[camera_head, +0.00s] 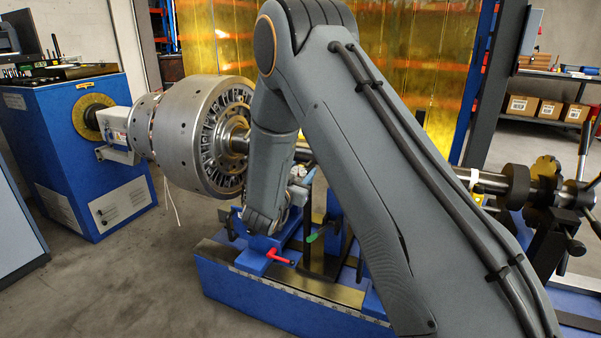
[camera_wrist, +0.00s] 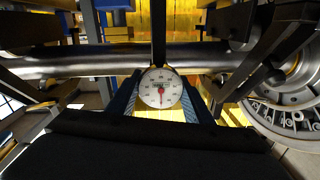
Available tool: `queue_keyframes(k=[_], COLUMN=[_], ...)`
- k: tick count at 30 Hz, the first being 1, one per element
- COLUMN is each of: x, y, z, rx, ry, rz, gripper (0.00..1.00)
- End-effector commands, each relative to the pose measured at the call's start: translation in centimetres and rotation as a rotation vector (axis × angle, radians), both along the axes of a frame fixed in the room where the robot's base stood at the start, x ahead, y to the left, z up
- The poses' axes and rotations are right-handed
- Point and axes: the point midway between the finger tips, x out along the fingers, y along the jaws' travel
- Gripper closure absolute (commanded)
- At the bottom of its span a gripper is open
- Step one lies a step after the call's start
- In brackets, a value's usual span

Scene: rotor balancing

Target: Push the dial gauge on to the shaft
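The dial gauge (camera_wrist: 160,88) has a round white face with a red needle and sits at the centre of the wrist view. The blue-edged fingers of my gripper (camera_wrist: 160,91) lie against its left and right sides, with no clear gap. The steel shaft (camera_wrist: 80,64) runs across the wrist view just beyond the gauge. Whether the gauge's tip touches the shaft is hidden behind its face. In the head view my arm covers much of the shaft (camera_head: 488,181), and the gauge is too small and blocked to judge.
The large bladed rotor (camera_head: 190,135) is on the shaft's left in the head view and at right in the wrist view (camera_wrist: 290,95). A blue machine bed (camera_head: 290,303) with a red-handled clamp (camera_head: 280,257) lies below. A blue drive cabinet (camera_head: 85,150) stands left.

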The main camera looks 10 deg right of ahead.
Motion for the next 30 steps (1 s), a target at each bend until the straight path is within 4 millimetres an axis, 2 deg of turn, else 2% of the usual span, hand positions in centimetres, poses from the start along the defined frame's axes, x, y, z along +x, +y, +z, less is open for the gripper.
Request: queue_keyframes(k=[1,3,7,13,20,21,24,30], x=[0.0,0.0,0.6,2.7,2.9,2.9,2.9,2.8], y=[0.1,0.1,-0.4,-1.9,-2.0,-2.0,-2.0,-1.9], z=[0.0,0.0,0.0,-0.1,0.0,0.0,0.0,0.0], rx=[0.0,0.0,0.001,0.0,0.001,0.001,0.001,0.0], ry=[0.0,0.0,-0.001,0.0,-0.001,-0.001,-0.001,0.0], rz=[0.001,0.001,0.0,0.001,0.002,0.001,0.001,0.002], gripper=[0.87,0.94,0.94,0.94,0.94,0.52,0.36,0.36])
